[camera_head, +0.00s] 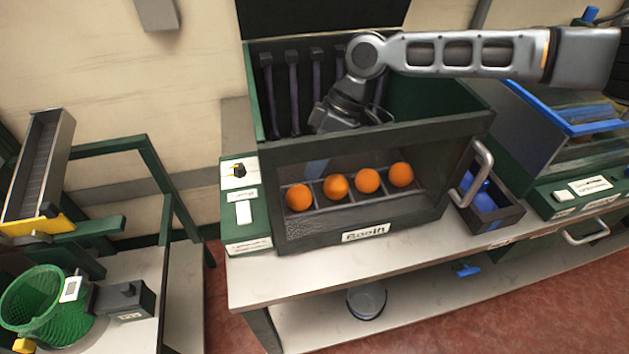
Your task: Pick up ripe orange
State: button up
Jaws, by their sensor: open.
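Several oranges sit in a row in a divided rack behind the clear front of a dark green box labelled "Booth". From left to right I see the first orange (299,197), the second orange (336,186), the third orange (367,180) and the fourth orange (401,174). They look alike in colour, so I cannot tell ripeness. My arm reaches in from the right over the open top of the booth (290,234). My gripper (318,165) points down inside it, above and behind the oranges. Its fingers show only faintly through the front pane, and it holds no orange.
The booth's front and side walls rise around my gripper. A handle (478,172) is on its right side. A blue-lidded case (575,115) stands at right. A green basket (45,305) and a chute (40,165) are at left. A bowl (367,300) sits on the lower shelf.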

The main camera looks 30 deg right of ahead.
jog(key=shift+x, duration=0.9)
jog(key=shift+p+x, duration=0.9)
jog(key=shift+x, duration=2.2)
jog(key=shift+s+d, duration=0.1)
jog(key=shift+d, duration=0.1)
jog(key=shift+c, duration=0.4)
jog(key=c, duration=0.6)
jog(key=shift+c, duration=0.2)
